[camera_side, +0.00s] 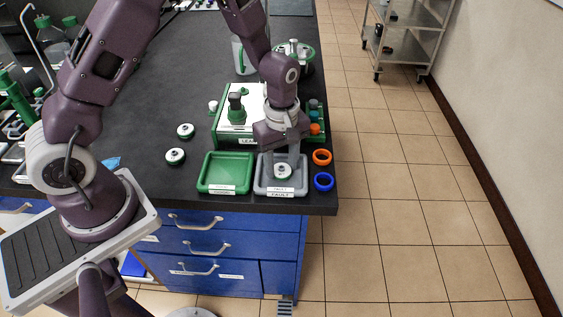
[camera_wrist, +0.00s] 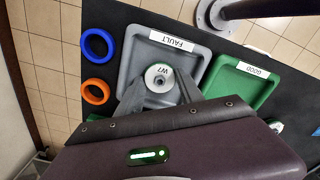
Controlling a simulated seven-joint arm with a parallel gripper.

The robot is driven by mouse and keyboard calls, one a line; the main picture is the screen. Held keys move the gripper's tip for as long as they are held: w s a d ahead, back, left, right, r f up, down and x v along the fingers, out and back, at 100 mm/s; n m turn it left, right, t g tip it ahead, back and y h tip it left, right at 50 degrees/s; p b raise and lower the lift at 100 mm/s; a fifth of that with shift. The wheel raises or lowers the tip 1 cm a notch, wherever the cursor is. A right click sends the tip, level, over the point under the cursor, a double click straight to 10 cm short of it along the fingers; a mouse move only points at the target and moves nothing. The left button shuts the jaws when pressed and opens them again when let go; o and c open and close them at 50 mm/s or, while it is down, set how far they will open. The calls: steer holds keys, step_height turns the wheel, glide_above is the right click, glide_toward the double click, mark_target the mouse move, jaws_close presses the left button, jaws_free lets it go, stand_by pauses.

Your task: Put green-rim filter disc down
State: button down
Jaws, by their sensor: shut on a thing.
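A filter disc (camera_side: 283,171) with a white top is between my gripper's fingers, over the grey tray marked FAULT (camera_side: 261,184). In the wrist view the disc (camera_wrist: 159,78) reads "W7" and has a thin green edge. My gripper (camera_side: 285,163) points down into the grey tray and is shut on the disc; its fingers (camera_wrist: 160,88) flank it in the wrist view. I cannot tell whether the disc touches the tray floor. The green tray marked GOOD (camera_side: 226,168) sits just left of the grey tray in the side view and looks empty.
Two similar discs, one nearer (camera_side: 175,156) and one farther (camera_side: 185,131), lie on the dark bench left of the trays. An orange ring (camera_side: 322,157) and a blue ring (camera_side: 324,182) lie right of the grey tray, near the bench edge. A green-based device (camera_side: 228,135) stands behind the trays.

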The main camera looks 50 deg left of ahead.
mark_target(282, 167)
steer(key=c, duration=0.7)
jaws_free()
steer(key=shift+f, duration=0.1)
steer(key=shift+c, duration=0.2)
steer(key=s+r+m+t, duration=0.1)
steer(key=s+r+m, duration=0.25)
steer(key=r, duration=0.75)
steer(key=s+r+m+t, duration=0.15)
steer(key=s+r, duration=0.25)
steer(key=r, duration=0.8)
steer(key=s+a+r+m+t, duration=0.2)
steer(key=s+r+m+t, duration=0.1)
steer(key=s+m, duration=0.7)
steer(key=s, duration=0.3)
steer(key=shift+s+r, duration=0.2)
steer(key=shift+s, duration=0.1)
